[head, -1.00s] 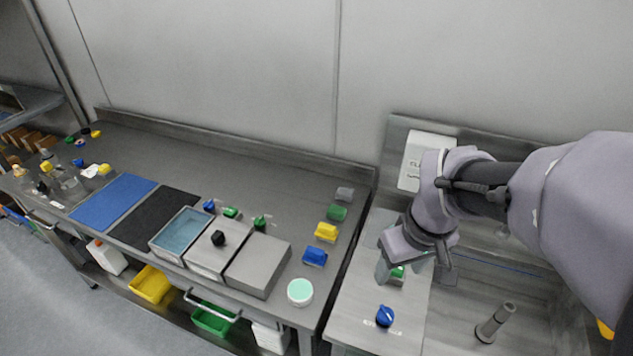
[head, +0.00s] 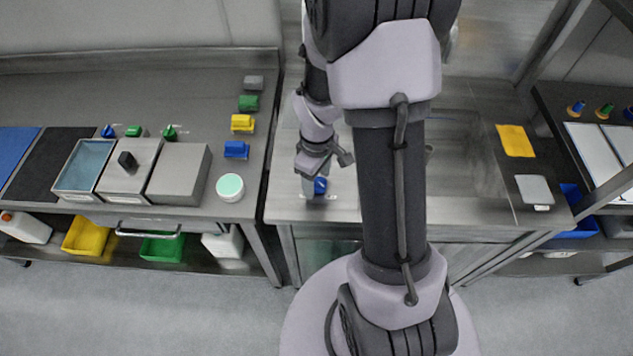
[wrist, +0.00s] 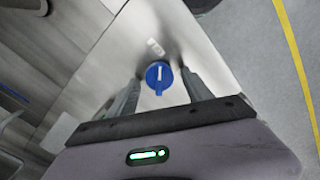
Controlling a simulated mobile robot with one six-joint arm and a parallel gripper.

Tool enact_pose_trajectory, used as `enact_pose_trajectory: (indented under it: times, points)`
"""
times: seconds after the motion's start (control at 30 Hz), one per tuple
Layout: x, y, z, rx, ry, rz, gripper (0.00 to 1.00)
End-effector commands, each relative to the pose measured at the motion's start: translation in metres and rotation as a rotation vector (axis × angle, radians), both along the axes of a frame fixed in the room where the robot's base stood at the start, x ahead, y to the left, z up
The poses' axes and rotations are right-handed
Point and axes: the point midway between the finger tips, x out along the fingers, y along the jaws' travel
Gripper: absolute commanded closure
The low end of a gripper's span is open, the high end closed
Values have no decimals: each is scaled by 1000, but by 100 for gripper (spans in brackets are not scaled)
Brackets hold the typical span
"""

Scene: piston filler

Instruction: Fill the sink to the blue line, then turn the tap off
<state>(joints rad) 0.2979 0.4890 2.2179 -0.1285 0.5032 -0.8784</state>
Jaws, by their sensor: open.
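The blue knob (head: 320,186) sits on the flat steel top left of the sink. It also shows in the wrist view (wrist: 158,76) with a white mark on its face. My gripper (head: 309,187) is open above it. In the wrist view my gripper's two fingers (wrist: 163,83) stand on either side of the knob, and I cannot tell whether they touch it. The sink (head: 475,150) is partly hidden by my arm. The tap's spout, the water level and the blue line cannot be made out.
The left bench carries blue (head: 236,149), yellow (head: 242,122) and green (head: 249,103) blocks and a round mint-topped tub (head: 230,186). A yellow cloth (head: 515,140) and a grey pad (head: 535,189) lie right of the sink. The floor in front is clear.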

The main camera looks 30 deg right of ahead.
Motion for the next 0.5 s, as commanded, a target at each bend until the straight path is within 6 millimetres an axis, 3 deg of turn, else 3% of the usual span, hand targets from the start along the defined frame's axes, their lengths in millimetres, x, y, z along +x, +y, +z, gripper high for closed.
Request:
enact_pose_trajectory:
  times: [0.33,0.5]
  points:
    - [0,0,-4,0,0,0,43]
    - [0,0,-4,0,0,0,77]
